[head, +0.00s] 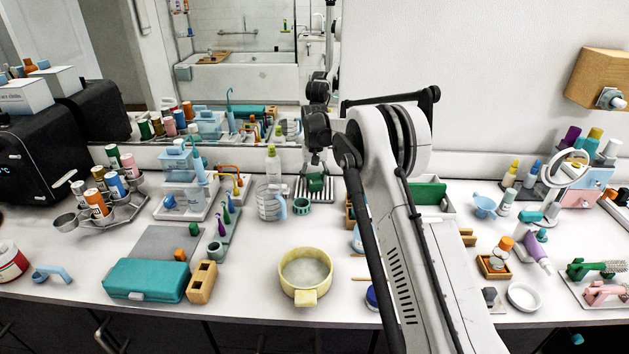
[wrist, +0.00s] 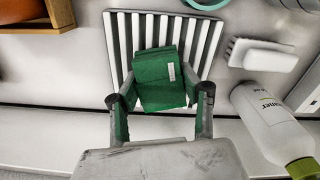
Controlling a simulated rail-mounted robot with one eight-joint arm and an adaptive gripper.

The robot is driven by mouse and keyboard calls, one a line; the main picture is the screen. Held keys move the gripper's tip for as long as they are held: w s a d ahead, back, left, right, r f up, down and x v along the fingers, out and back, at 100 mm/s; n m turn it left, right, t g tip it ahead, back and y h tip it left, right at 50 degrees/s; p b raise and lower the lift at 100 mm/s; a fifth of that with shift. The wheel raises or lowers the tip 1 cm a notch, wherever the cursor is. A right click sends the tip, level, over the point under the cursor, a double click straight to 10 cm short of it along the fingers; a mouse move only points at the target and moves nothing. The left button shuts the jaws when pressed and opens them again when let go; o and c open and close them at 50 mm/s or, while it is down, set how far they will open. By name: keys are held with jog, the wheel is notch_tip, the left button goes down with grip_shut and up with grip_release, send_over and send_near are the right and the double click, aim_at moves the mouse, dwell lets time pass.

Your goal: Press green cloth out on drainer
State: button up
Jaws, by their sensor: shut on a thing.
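The green cloth (wrist: 160,75) is a folded, roughly square pad with a small white tag, seen in the wrist view. It lies over the slats of the drainer (wrist: 121,45). In the head view, the cloth (head: 315,183) is small beneath my gripper (head: 315,172), and the white slatted drainer (head: 303,196) shows around it. In the wrist view, my gripper (wrist: 161,96) has one finger on each side of the cloth and is shut on it. Whether the cloth's underside is pressed flat on the slats cannot be told.
A teal cup (head: 301,206) and a clear jug (head: 270,203) stand close by. A yellow pan (head: 305,275) is nearer the front.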

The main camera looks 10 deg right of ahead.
jog(key=shift+f, duration=0.3)
dwell(0.7)
jog(key=shift+r, duration=0.15)
jog(key=shift+r+p, duration=0.8)
jog(key=shift+r, duration=2.6)
